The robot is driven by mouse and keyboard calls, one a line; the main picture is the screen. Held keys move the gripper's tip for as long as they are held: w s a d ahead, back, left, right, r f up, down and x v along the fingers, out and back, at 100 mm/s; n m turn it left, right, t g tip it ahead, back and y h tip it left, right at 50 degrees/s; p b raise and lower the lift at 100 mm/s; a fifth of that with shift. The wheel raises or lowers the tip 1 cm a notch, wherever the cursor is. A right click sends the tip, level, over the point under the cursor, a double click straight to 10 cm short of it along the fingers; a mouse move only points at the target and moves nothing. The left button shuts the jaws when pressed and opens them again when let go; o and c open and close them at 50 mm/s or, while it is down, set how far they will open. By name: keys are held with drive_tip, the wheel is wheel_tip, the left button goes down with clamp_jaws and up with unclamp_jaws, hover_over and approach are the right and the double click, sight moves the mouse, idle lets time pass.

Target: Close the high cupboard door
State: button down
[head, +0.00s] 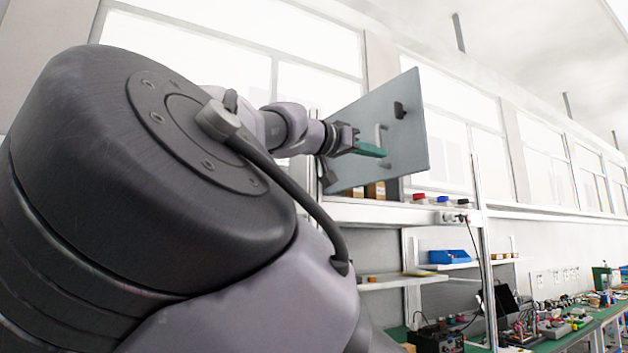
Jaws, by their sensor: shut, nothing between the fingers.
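The high cupboard door (408,135) is a flat grey-blue panel standing open above the shelf, tilted in the picture. It has a light bar handle (379,133) and a small dark fitting (400,110) near its upper right. My gripper (384,152), with green fingers, is shut and empty. It overlaps the door's face just below the handle; I cannot tell whether it touches the panel.
A shelf (385,213) below the door carries brown boxes (375,191) and red and blue items (443,199). Lower shelves hold a blue bin (449,257). A cluttered green workbench (540,340) runs to the right. Windows line the wall behind.

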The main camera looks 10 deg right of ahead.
sight(419, 164)
drive_tip(key=x, duration=1.2)
drive_tip(key=shift+w+d, duration=0.2)
drive_tip(key=shift+d, duration=0.15)
drive_tip(key=shift+f, duration=0.1)
